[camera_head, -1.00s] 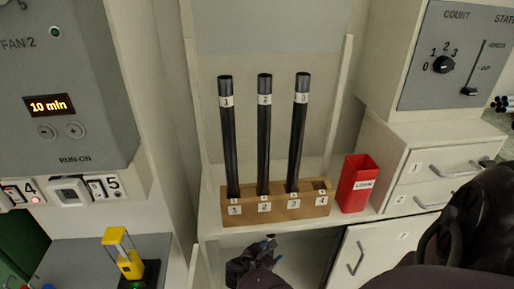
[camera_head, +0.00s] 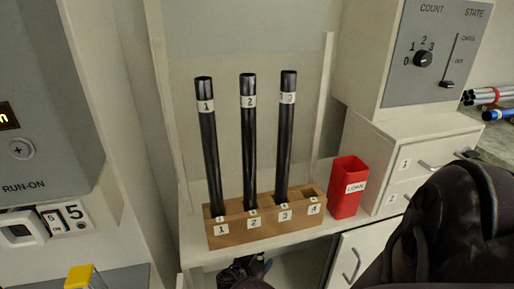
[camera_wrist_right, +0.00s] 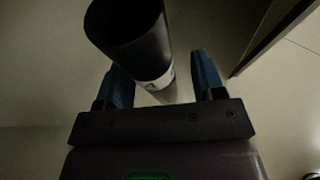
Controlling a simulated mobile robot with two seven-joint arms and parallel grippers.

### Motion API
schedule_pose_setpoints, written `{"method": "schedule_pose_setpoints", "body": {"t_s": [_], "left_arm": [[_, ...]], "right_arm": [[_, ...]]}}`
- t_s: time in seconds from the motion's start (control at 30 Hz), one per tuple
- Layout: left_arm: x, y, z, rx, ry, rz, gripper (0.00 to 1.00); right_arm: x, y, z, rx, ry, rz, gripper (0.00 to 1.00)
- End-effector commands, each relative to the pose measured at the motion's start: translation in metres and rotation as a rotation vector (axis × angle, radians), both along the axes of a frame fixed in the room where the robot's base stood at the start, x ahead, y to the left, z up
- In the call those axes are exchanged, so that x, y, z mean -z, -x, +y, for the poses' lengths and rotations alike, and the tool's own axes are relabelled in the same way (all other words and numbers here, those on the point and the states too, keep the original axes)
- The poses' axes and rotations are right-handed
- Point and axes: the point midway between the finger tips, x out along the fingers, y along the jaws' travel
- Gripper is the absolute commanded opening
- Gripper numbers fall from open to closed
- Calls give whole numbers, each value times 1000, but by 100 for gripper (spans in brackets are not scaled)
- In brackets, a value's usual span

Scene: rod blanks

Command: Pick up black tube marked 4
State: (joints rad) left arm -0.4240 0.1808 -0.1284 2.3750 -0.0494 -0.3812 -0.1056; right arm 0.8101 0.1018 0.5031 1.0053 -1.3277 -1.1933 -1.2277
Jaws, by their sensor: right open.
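The wooden rack (camera_head: 265,226) on the shelf holds upright black tubes marked 1 (camera_head: 210,150), 2 (camera_head: 249,150) and 3 (camera_head: 285,145); its slot 4 is empty. In the right wrist view a dark hollow tube (camera_wrist_right: 132,38) with a white label lies between my two blue fingers. Its label's number cannot be read. My right gripper (camera_head: 262,266) is open, low below the rack by the open space under the shelf, and partly cut off by the picture's bottom edge. The fingers are on either side of the tube; contact cannot be told. My left gripper is not in view.
A red LOAN bin (camera_head: 347,192) stands right of the rack. White drawers (camera_head: 415,165) and a COUNT/STATE panel (camera_head: 432,50) are at the right. A grey fan panel (camera_head: 55,90) is at the left, with a yellow-topped object (camera_head: 84,277) below it.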

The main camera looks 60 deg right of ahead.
Motion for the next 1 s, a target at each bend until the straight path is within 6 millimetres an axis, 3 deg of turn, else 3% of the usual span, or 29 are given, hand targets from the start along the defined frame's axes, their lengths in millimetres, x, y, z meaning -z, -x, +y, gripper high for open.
{"method": "schedule_pose_setpoints", "body": {"t_s": [0.27,0.67,1.0], "left_arm": [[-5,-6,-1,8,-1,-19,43],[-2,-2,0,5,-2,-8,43],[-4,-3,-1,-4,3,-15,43]], "right_arm": [[0,-2,-3,-3,-1,-4,61],[0,-1,-3,-2,-1,-4,0],[-4,-2,-3,-1,-1,-5,0]]}}
